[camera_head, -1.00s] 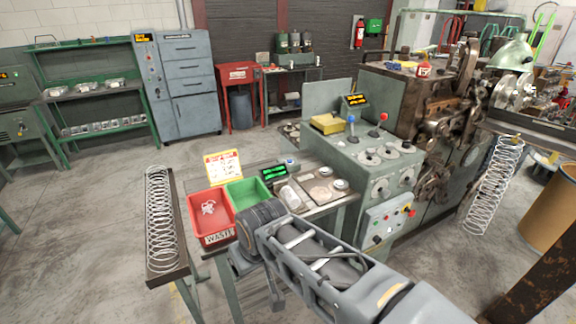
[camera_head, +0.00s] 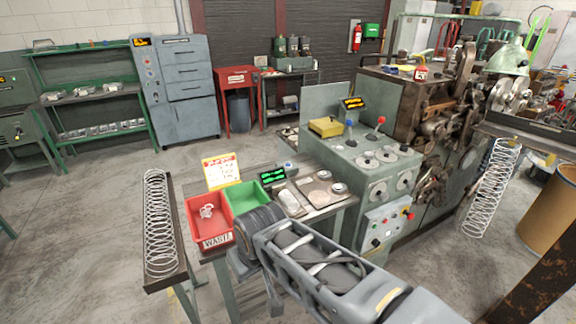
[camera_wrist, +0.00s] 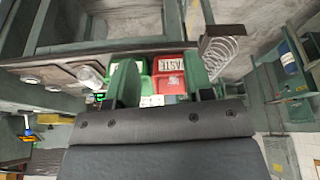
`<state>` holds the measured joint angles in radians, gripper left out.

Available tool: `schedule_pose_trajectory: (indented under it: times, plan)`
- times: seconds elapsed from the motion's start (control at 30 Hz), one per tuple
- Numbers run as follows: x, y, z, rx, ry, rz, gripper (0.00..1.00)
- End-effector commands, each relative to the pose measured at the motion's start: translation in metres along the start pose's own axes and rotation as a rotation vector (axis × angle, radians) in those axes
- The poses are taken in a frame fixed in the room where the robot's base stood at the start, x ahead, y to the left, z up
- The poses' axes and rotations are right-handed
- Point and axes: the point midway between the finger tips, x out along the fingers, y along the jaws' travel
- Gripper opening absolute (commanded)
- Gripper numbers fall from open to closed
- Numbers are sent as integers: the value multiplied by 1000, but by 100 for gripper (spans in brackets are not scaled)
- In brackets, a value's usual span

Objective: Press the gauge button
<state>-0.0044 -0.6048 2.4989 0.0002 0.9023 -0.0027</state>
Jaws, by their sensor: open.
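The gauge (camera_head: 272,177) is a small dark box with a lit green display on the bench, behind the green bin. A blue button (camera_head: 290,164) shows at its right rear corner. In the wrist view, the gauge's green glow (camera_wrist: 99,97) shows small beside the left finger; the button is not clear there. My gripper (camera_wrist: 164,90) is open and empty, its two dark fingers wide apart, with the bins seen between them. In the head view my wrist is in front of the bins, nearer the camera than the gauge; my fingertips are not clear there.
A red waste bin (camera_head: 208,222) and a green bin (camera_head: 245,195) stand before a yellow-white sign (camera_head: 220,170). A clear jar (camera_head: 290,202) and a tray (camera_head: 322,192) lie to the right. The coiler's control cabinet (camera_head: 375,180) rises beyond. A spring rack (camera_head: 163,225) stands left.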

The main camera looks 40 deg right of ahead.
Motion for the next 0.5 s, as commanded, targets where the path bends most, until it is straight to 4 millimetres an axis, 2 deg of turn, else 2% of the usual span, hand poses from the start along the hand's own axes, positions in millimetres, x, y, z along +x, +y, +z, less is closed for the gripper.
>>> schedule_pose_trajectory:
  times: [0.03,0.5]
  plan:
    - [0,0,0,0,0,0,43]
    - [0,0,0,0,0,0,0]
